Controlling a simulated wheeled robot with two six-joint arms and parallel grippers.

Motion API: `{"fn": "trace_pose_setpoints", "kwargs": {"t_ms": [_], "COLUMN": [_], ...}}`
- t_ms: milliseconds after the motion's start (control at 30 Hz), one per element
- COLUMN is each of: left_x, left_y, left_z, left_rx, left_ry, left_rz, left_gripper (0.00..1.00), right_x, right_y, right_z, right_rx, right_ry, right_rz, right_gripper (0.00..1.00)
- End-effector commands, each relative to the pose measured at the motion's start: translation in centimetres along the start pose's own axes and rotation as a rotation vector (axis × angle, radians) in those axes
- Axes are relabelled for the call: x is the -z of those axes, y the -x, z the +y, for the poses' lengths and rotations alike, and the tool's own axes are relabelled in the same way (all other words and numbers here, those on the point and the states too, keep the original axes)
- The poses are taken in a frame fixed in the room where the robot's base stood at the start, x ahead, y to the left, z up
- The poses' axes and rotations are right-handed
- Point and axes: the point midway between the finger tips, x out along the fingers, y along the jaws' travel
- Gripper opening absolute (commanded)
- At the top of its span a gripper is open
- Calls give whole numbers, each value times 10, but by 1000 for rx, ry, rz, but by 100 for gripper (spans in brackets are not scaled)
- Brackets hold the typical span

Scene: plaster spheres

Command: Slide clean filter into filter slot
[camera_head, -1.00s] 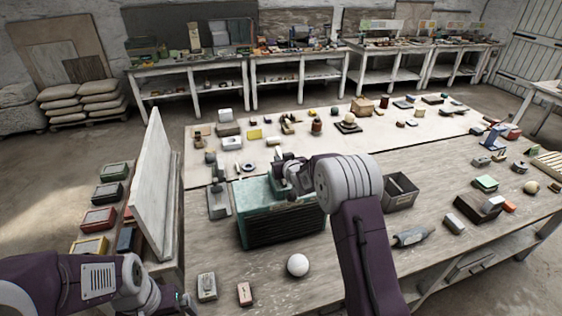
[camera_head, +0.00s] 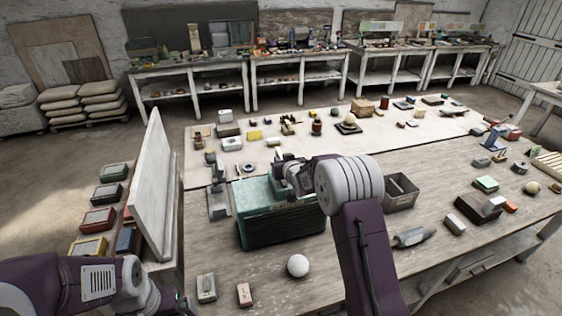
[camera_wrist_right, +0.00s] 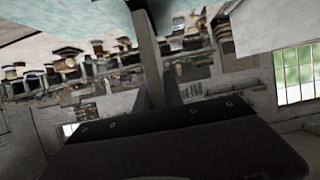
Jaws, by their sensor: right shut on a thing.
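A teal box (camera_head: 247,197) with a dark ribbed front stands on the near table; I cannot make out a filter slot on it. My right gripper (camera_head: 284,172) is at the top of this box, its fingers largely hidden by its own wrist. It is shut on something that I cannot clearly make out. In the right wrist view a grey bar runs up the middle and a teal surface (camera_wrist_right: 60,22) fills the upper left. My left gripper (camera_head: 180,302) is low at the left, small and partly cut off. No clean filter can be identified for sure.
A white sphere (camera_head: 298,265) and two small blocks lie in front of the box. An open grey bin (camera_head: 401,192) stands right of it. A pale upright panel (camera_head: 153,190) stands at left, beside several coloured framed pieces (camera_head: 97,219). Many small items crowd the table's far side.

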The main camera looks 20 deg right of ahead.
Motion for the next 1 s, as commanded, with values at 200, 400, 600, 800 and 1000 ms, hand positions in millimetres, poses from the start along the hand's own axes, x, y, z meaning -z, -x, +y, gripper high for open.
{"fn": "trace_pose_setpoints", "kwargs": {"t_ms": [200,400,600,800,1000], "left_x": [-1,-1,-2,-2,-3], "left_y": [-7,-11,-16,-20,-25], "left_z": [0,0,0,0,0], "left_rx": [0,0,0,0,0], "left_ry": [0,0,0,0,0], "left_rz": [0,0,0,0,0], "left_gripper": [100,100,100,100,100], "right_x": [-6,-11,-16,-20,-25], "right_y": [-3,-5,-6,-8,-10], "right_z": [0,0,0,0,0], "right_rx": [0,0,0,0,0], "right_ry": [0,0,0,0,0], "right_rz": [0,0,0,0,0], "right_gripper": [0,0,0,0,0]}}
